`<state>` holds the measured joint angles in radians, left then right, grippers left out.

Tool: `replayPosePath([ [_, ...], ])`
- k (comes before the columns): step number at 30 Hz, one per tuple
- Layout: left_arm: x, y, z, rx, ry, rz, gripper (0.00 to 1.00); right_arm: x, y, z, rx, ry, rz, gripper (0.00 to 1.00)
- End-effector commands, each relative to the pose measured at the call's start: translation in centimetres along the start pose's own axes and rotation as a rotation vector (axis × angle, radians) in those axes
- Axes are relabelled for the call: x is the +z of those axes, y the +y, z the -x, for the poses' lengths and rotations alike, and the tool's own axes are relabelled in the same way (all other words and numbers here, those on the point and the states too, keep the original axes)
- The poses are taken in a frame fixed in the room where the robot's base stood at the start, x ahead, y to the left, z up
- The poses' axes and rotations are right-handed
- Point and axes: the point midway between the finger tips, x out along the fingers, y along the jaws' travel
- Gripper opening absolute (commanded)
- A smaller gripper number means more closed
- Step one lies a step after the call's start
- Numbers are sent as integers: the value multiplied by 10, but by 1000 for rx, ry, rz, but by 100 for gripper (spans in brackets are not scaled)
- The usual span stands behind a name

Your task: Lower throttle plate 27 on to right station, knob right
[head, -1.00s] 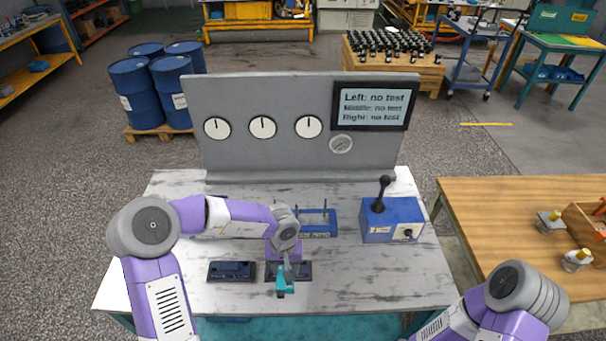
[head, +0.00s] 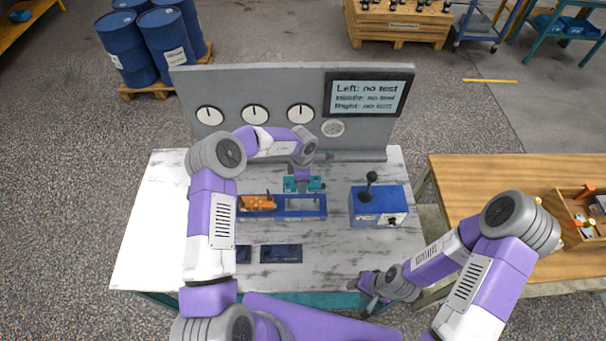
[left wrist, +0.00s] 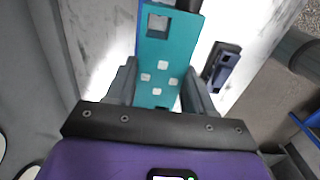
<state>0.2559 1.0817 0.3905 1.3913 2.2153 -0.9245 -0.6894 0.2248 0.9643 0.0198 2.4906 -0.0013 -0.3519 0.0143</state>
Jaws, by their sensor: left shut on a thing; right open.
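The teal throttle plate (head: 290,184) is in my left gripper (head: 303,182), behind the right part of the blue station block (head: 284,213) in the head view. I cannot tell its exact height. In the left wrist view the teal plate (left wrist: 152,95) sits between the jaws, with a square hole and several pale pads showing. The right station (head: 304,203) looks pale and uncovered. An orange plate (head: 258,202) lies on the station to its left. My right gripper (head: 372,291) is open near the table's front right edge.
A blue box with a black lever (head: 370,186) stands right of the stations. A dark holder (head: 281,254) lies in front, with another beside it, partly behind my left arm. The gauge panel (head: 225,82) stands behind. The front right of the table is fairly clear.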

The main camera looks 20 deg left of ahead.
Motion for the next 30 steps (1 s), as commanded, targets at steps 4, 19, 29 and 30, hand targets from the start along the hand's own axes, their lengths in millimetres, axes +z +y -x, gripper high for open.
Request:
replayPosePath([
  [4, 0, 0, -5, 1, -1, -2, 0, 0, 1, -2, 0, -1, 0, 43],
  [19, 1, 0, -39, 2, -1, -6, 0, -1, 8, -21, 0, 0, 0, 43],
  [29, 0, 0, -61, 3, -1, -5, 0, -2, 16, -41, 0, 0, 0, 43],
  [30, 0, 0, -64, 3, -1, -5, 0, -2, 16, -44, 0, 0, 0, 43],
])
